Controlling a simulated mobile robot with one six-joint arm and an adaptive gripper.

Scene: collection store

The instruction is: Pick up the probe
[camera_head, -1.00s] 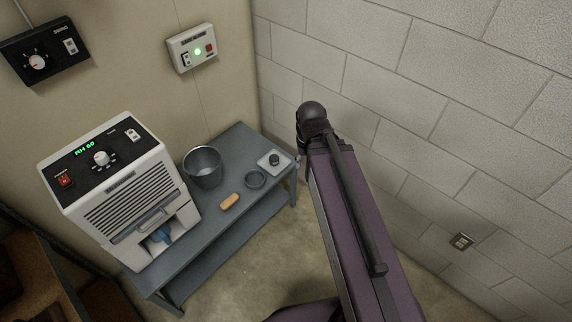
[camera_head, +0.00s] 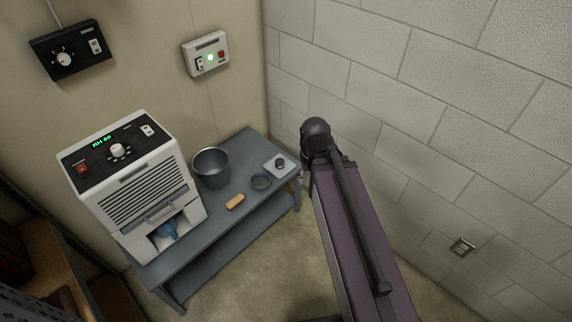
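I cannot pick out the probe for certain. A small dark round piece (camera_head: 280,162) sits on a white square pad (camera_head: 271,169) at the right end of the grey table (camera_head: 237,253); whether it is the probe I cannot tell. A dark ring (camera_head: 261,181) and a tan block (camera_head: 235,202) lie near it. My arm (camera_head: 362,240) rises in the middle right of the view, with a dark rounded joint at its top. My gripper does not show.
A white dehumidifier (camera_head: 150,205) stands at the table's left end, beside a grey metal bucket (camera_head: 211,171). A black control box (camera_head: 70,54) and a white box (camera_head: 206,55) with a green light hang on the wall. Shelving (camera_head: 45,262) stands lower left. Bare floor (camera_head: 275,264) lies before the table.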

